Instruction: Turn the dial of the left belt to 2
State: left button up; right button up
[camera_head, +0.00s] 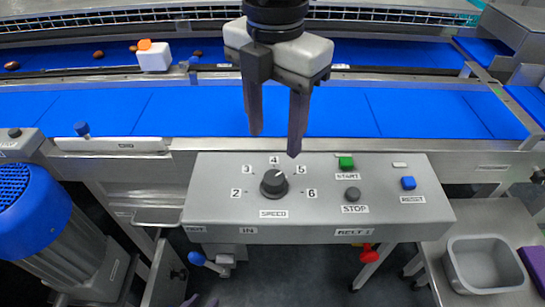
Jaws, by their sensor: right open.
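The dark speed dial (274,183) sits on the grey control panel (225,222), which is labelled BELT 1. Its scale runs from 2 at left over 4 at top to 6 at right. Its white mark points up and right, between 4 and 5. My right gripper (275,143) hangs above and behind the dial, its two dark fingers apart with nothing between them. It does not touch the dial. Dark tips that seem to be my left gripper (200,301) show at the bottom edge; the rest is out of frame.
A blue motor (30,205) stands left; a grey bin (485,265) is on the right-hand table.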

aim_at(275, 176)
notch_tip(275, 176, down, 10)
jog(key=shift+f+p, duration=0.1)
jog(key=shift+p, duration=0.6)
jog(key=shift+c, duration=0.2)
jog(key=c, duration=1)
